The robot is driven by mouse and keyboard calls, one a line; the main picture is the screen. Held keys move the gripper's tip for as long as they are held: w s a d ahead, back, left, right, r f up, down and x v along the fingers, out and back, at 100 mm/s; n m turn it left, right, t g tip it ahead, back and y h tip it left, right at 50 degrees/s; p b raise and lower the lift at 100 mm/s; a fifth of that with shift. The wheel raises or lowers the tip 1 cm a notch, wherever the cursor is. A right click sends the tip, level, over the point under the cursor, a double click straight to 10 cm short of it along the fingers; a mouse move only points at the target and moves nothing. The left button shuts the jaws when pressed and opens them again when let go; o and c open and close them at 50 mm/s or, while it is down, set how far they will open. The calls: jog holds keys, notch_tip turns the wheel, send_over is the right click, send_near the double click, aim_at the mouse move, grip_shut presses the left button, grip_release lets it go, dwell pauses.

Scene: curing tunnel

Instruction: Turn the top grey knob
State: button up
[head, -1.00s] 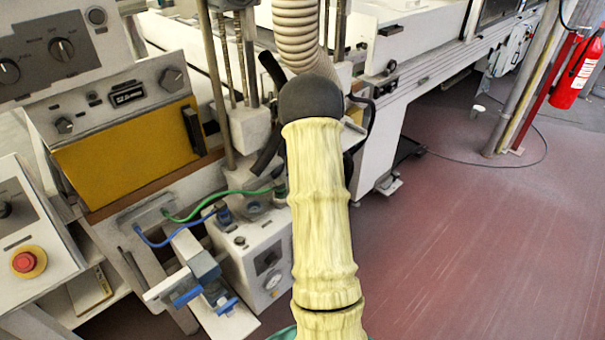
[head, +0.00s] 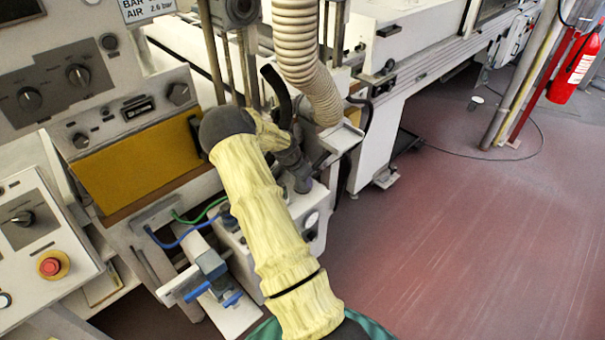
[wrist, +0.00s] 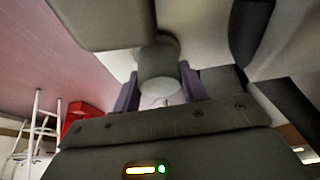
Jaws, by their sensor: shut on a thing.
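In the wrist view a grey cylindrical knob (wrist: 158,62) stands between the two purple-grey fingers of my gripper (wrist: 159,88). The fingers are shut on its sides. In the head view my gripper (head: 296,168) is at the far end of my arm, in front of the white box (head: 312,222) under the ribbed hose. My wrist and gripper hide the knob there, so its turn angle cannot be read.
A ribbed beige hose (head: 305,60) hangs close beside my gripper. A control panel with a yellow front (head: 140,165) and a red emergency button (head: 50,267) stand at left.

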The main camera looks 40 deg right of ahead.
jog(key=shift+a+m+g, duration=0.1)
jog(key=shift+m+g, duration=0.6)
jog(key=shift+m, duration=1)
jog(key=o, duration=1)
jog(key=shift+c, duration=0.2)
jog(key=b+v, duration=0.1)
jog(key=v, duration=1.6)
jog(key=shift+r, duration=0.25)
